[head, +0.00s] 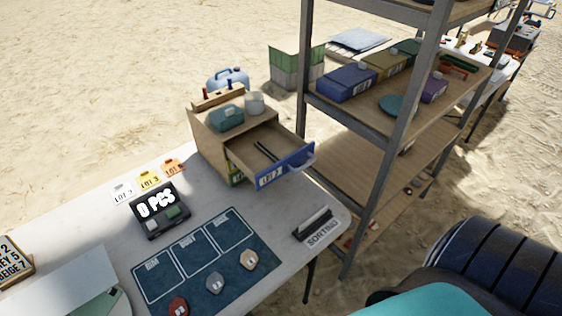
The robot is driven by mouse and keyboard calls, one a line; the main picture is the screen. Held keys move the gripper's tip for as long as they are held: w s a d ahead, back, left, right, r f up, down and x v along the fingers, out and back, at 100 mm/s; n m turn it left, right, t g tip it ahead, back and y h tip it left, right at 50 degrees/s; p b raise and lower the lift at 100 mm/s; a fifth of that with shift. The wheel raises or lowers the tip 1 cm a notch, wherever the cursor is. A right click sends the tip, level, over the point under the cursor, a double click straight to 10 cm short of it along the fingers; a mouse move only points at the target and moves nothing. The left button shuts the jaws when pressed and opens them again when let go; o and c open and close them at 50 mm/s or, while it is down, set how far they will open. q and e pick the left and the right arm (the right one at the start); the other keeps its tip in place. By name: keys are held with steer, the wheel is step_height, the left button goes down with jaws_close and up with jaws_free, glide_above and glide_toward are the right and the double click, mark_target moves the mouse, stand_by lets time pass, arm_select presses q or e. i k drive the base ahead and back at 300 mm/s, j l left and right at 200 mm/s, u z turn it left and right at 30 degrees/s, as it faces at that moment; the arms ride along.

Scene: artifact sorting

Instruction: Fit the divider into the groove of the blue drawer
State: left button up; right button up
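Neither of my grippers is in view.
A metal-framed shelf (370,170) rises close right of the drawer.

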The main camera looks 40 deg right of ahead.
mark_target(269, 150)
steer(key=k+z, duration=0.1)
steer(key=z, duration=1.25)
